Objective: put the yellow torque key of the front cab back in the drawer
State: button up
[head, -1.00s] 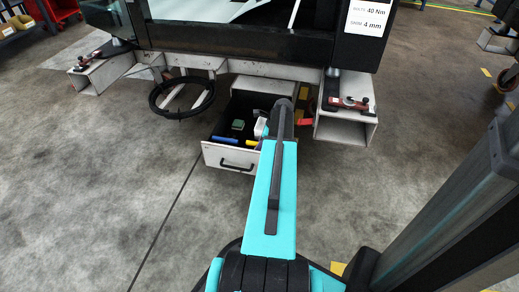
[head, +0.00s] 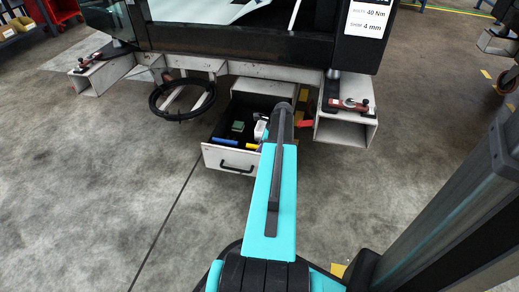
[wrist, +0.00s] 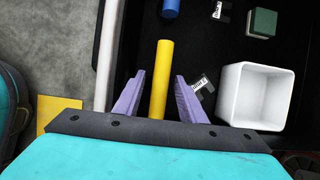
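The yellow torque key (wrist: 161,75) lies in the open drawer, between my gripper's two purple fingers in the wrist view; its near end is hidden by my gripper. My gripper (wrist: 159,77) is open, with a visible gap beside the key. In the head view, the yellow key (head: 250,146) shows near the drawer's front right, and my arm hides the gripper. The drawer (head: 228,160) is pulled out below the cab, with a light front and a black handle. Its pale rim (wrist: 105,55) is left of the fingers in the wrist view.
In the drawer are a blue cylinder (wrist: 169,8), a green block (wrist: 262,23), a white open box (wrist: 255,95) close right of the gripper, and small labelled tags (wrist: 201,86). A black ring (head: 182,98) is left of the drawer. Red-handled tools (head: 350,104) rest on side brackets.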

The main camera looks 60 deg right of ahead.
jog(key=p+v, duration=0.5)
jog(key=v, duration=0.7)
jog(key=shift+r, duration=0.15)
dwell(0.6)
